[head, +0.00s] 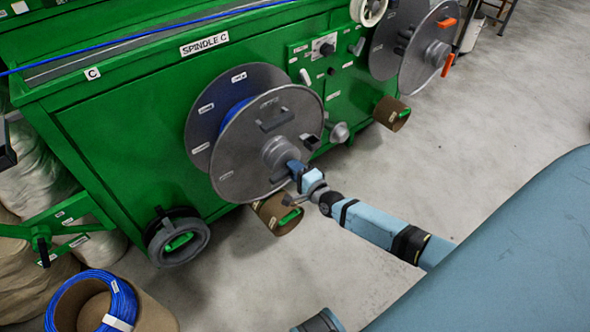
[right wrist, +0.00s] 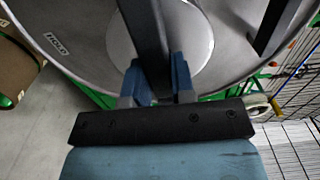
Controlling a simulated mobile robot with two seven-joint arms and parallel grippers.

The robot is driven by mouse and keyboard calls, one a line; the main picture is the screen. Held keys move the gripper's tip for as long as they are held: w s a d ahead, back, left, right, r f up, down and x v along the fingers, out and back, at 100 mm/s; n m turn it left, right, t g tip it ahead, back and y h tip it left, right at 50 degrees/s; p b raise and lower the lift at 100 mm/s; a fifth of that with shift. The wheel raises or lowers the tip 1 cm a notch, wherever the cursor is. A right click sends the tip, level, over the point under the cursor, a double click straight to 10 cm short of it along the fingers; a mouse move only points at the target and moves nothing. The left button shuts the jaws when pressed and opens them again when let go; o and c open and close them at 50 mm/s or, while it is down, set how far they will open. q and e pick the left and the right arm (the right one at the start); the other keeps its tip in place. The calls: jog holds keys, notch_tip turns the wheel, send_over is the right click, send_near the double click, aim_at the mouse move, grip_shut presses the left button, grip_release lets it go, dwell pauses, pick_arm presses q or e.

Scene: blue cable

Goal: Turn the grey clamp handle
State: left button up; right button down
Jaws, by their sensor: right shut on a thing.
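The grey reel disc (head: 240,160) stands upright on the front of the green machine, with blue cable (head: 237,108) wound behind its front flange. A round grey hub (head: 281,152) sits at its middle. My right gripper (head: 294,168) is at the lower right of the hub. In the right wrist view my right gripper (right wrist: 162,80) is shut on a dark grey bar, the clamp handle (right wrist: 146,35), which runs up across the pale hub disc (right wrist: 190,35). In the head view the handle is mostly hidden by the gripper.
The green machine (head: 130,120) carries a "SPINDLE C" label and a control panel (head: 325,55). A second grey reel (head: 410,50) is at the upper right. Cardboard tubes (head: 275,213) and a blue cable coil (head: 95,290) are low down. The floor at right is clear.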

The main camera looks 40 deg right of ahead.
pick_arm(q)
jog(key=shift+f, duration=0.15)
jog(key=shift+f, duration=0.1)
pick_arm(e)
jog(key=c, duration=1)
grip_release()
jog(key=shift+o, duration=0.2)
pick_arm(q)
jog(key=shift+s+a+p, duration=0.1)
jog(key=shift+a+p, duration=0.15)
jog(key=shift+p, duration=0.85)
pick_arm(e)
jog(key=s+d, duration=0.1)
jog(key=s, duration=1.2)
jog(key=shift+s, duration=0.4)
pick_arm(q)
jog(key=shift+d+r, duration=0.1)
jog(key=shift+r, duration=0.2)
